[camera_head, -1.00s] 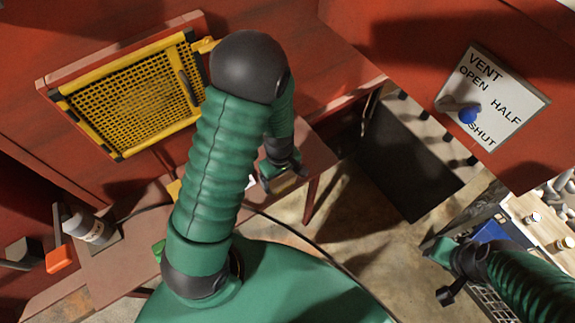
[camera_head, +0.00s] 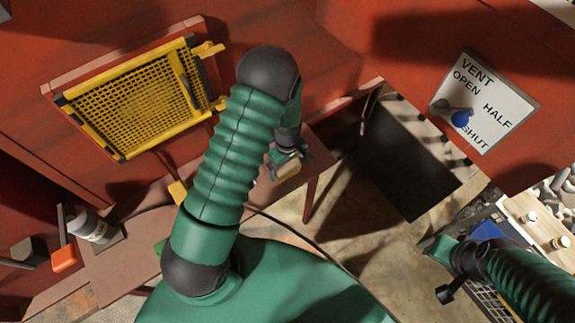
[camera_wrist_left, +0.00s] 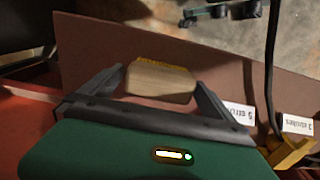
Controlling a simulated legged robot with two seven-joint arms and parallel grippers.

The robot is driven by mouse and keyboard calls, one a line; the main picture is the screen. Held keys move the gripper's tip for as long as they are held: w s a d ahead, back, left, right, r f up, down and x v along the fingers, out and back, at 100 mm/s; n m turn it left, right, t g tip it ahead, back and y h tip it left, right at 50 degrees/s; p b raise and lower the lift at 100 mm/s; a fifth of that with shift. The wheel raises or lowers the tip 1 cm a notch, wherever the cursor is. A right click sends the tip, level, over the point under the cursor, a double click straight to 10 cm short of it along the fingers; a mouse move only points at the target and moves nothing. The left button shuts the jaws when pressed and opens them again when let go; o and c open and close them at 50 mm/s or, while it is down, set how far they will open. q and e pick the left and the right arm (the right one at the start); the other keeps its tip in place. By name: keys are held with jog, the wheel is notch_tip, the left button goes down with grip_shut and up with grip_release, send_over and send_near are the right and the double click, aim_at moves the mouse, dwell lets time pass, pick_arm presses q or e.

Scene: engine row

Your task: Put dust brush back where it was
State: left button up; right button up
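The dust brush, a pale wooden block with yellow bristles, sits between the fingertips of my left gripper in the left wrist view (camera_wrist_left: 160,82). Both fingers appear to touch its ends. In the head view the dust brush (camera_head: 287,171) shows tan just below my left gripper (camera_head: 287,153), over the right part of the brown bench (camera_head: 105,270). Whether it touches the bench cannot be told. The bench carries white labels, one reading "3 strokes" (camera_wrist_left: 298,125) and one partly hidden (camera_wrist_left: 238,112). My right gripper (camera_head: 438,248) is at the lower right; its fingers are unclear.
A yellow mesh guard (camera_head: 135,100) is on the red wall. A bottle (camera_head: 92,228) and an orange-ended tool (camera_head: 64,258) are at the left. A yellow block (camera_head: 178,191) with a cable is on the bench. A vent sign (camera_head: 485,103) with a blue-knobbed lever is upper right. A crate is at the right.

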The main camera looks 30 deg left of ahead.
aim_at(288, 168)
pick_arm(q)
jog(key=shift+r, duration=0.1)
notch_tip(288, 168, up, 13)
jog(key=s+d+r+m+t, duration=0.2)
jog(key=s+d+r+m, duration=0.4)
jog(key=s+m, duration=0.3)
jog(key=d+m+b, duration=0.1)
jog(key=m, duration=0.3)
jog(key=shift+s+d+r+t, duration=0.2)
jog(key=shift+s+d+t, duration=0.05)
jog(key=shift+s+t, duration=0.05)
jog(key=shift+w, duration=0.1)
